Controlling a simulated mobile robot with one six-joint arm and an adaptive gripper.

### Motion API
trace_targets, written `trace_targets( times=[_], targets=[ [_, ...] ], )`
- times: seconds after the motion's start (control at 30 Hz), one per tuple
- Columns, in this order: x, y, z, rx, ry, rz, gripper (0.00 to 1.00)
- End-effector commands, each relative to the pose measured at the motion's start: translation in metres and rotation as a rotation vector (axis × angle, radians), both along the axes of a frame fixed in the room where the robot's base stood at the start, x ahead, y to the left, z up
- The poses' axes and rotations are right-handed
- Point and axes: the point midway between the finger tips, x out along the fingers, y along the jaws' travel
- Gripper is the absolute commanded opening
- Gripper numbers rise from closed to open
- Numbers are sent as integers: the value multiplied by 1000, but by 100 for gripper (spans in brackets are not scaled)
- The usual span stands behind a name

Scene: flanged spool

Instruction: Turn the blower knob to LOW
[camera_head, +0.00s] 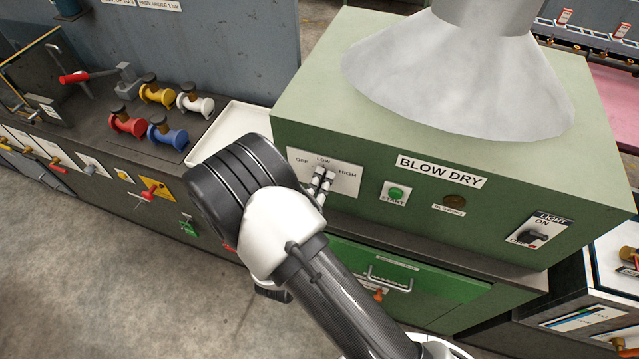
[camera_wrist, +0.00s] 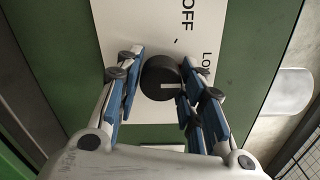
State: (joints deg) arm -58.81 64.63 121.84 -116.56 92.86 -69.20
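The blower knob (camera_wrist: 158,76) is round and black, on a white plate (camera_wrist: 122,18) lettered OFF and LOW in the wrist view. A pale mark on the knob points right in that view, toward the right finger; I cannot tell which label it lines up with. My gripper (camera_wrist: 162,72) is open, with a blue-padded finger on either side of the knob. A small gap shows at the left finger; the right finger overlaps the knob's edge, contact unclear. In the head view my gripper (camera_head: 322,180) is at the OFF/LOW/HIGH plate (camera_head: 350,182) and hides the knob.
On the same green blow dry box (camera_head: 440,140) are a green START button (camera_head: 395,193) and a light switch (camera_head: 533,236) to the right. A green drawer (camera_head: 425,277) with a handle is below. A white tray (camera_head: 232,118) and several coloured spools lie left.

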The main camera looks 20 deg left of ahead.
Motion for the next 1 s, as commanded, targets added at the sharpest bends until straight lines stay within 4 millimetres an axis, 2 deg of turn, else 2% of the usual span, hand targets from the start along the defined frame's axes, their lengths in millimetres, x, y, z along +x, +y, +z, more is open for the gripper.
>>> trace_targets(
  times=[0.2,0.57,0.67,1.0],
  targets=[
    [0,0,0,0,0,0,52],
    [-4,1,0,-1,0,1,52],
    [-15,3,0,-1,1,4,52],
    [-86,9,0,-2,-1,7,52]
  ],
)
